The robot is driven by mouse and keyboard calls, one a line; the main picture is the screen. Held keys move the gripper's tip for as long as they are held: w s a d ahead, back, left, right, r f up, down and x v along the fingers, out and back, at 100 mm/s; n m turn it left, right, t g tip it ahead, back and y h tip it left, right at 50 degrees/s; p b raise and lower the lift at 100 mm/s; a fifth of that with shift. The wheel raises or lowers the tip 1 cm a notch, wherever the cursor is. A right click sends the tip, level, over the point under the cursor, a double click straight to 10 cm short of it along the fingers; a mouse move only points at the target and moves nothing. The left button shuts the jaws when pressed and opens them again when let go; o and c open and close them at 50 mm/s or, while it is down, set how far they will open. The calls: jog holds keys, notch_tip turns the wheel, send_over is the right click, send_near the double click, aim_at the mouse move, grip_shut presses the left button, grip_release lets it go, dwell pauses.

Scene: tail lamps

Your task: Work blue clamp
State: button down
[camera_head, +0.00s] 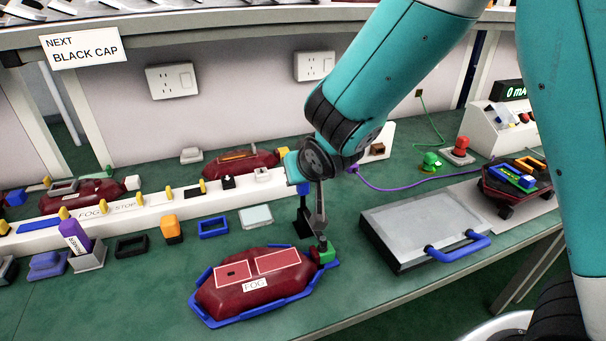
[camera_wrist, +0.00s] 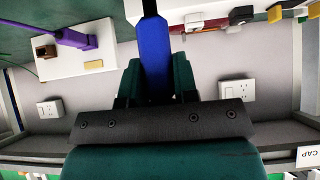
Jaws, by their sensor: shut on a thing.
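My gripper (camera_wrist: 156,64) is shut on a blue bar in the wrist view, the blue clamp's handle (camera_wrist: 154,45) as far as I can tell, with a dark piece at its far end. In the head view my gripper (camera_head: 303,182) points down behind the blue fixture (camera_head: 218,318). A dark upright and a grey lever (camera_head: 320,208) stand below it. They hide much of the clamp, so I cannot tell its position. A dark red fog lamp (camera_head: 222,297) lies in the fixture. A green block (camera_head: 325,254) sits at its right end.
A grey case (camera_head: 412,225) with a blue handle lies to the right. A white rail (camera_head: 125,206) runs behind, with a second red lamp (camera_head: 240,163) beyond it. A purple bottle (camera_head: 76,238) and small parts stand left. Green bench is clear in front.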

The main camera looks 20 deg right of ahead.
jog(key=c, duration=0.9)
grip_release()
jog(key=shift+s, duration=0.1)
jog(key=p+v, duration=0.1)
jog(key=v, duration=1.6)
jog(key=shift+s+r, duration=0.15)
